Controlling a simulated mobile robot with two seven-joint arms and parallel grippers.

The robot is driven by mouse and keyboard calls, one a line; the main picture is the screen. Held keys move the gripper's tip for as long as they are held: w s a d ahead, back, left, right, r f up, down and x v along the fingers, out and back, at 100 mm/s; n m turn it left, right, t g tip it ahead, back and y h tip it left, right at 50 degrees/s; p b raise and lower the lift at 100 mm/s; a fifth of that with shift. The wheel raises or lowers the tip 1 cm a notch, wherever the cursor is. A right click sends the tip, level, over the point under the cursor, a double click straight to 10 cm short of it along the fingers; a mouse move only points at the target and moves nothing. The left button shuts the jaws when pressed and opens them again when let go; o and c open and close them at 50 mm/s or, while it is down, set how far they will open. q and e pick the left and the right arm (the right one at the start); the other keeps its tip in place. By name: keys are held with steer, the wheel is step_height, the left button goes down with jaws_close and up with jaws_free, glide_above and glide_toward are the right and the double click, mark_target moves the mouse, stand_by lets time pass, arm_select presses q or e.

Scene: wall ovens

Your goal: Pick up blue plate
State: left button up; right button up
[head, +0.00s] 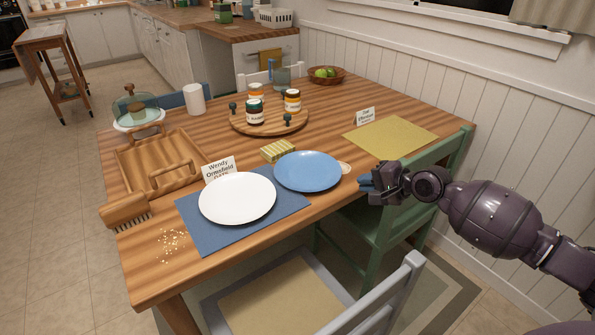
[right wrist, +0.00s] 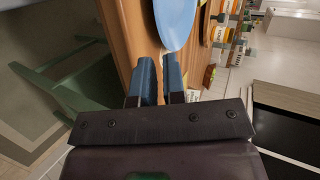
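The blue plate (head: 308,171) lies flat on the wooden table near its front edge, just right of a white plate (head: 237,198). No item shows on it. My right gripper (head: 364,182) is just right of the blue plate, at the table's edge, apart from it. In the right wrist view, the blue plate (right wrist: 176,22) is ahead of my right gripper (right wrist: 161,62). Its two blue fingers stand a narrow gap apart, with nothing between them. My left gripper is not in view.
A yellow sponge-like block (head: 278,150) sits behind the blue plate. A blue mat (head: 205,235) lies under the white plate. A wooden tray (head: 150,160), a turntable with jars (head: 268,122) and a yellow mat (head: 390,135) are nearby. A green chair (head: 385,225) stands below my right arm.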

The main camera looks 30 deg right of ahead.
mark_target(334, 181)
steer(key=b+x, duration=0.1)
steer(key=x, duration=0.4)
steer(key=shift+w+a+f+b, duration=0.15)
steer(key=shift+f+b, duration=0.1)
steer(key=shift+b, duration=0.15)
steer(key=b+x, duration=0.1)
steer(key=x, duration=0.2)
steer(key=shift+w+f, duration=0.1)
steer(key=shift+f, duration=0.2)
steer(key=shift+w+a+f+b, duration=0.1)
steer(key=shift+w+b, duration=0.25)
steer(key=shift+w+a, duration=0.1)
steer(key=shift+w, duration=0.15)
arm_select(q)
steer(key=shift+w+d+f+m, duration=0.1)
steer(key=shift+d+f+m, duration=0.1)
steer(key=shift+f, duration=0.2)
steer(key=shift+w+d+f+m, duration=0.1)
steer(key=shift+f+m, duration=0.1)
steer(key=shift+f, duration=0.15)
arm_select(e)
steer(key=shift+r, duration=0.2)
